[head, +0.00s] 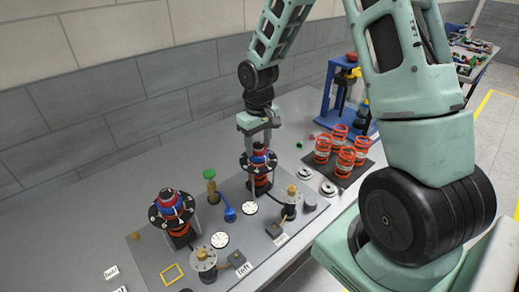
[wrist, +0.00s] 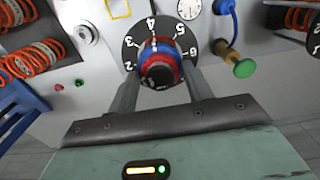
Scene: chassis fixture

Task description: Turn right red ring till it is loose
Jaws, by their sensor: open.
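The right fixture stack has a red ring (head: 260,150) with blue beside it and a dark top, standing on a black disc. In the wrist view the red ring (wrist: 174,66) sits in the middle of a black numbered dial (wrist: 131,52), with a dark round cap (wrist: 158,72) towards the camera. My gripper (head: 258,143) is over this stack, pointing down. In the wrist view my gripper (wrist: 164,82) is open, one finger on each side of the stack. I cannot tell whether the fingers touch the ring. The ring's lower part is hidden.
A similar left stack (head: 171,205) stands on the grey plate (head: 150,258). A green-topped post (head: 209,176), a blue part (head: 230,214) and white gauges (head: 220,240) lie between. Orange springs (head: 345,155) and a blue press (head: 345,95) stand to the right.

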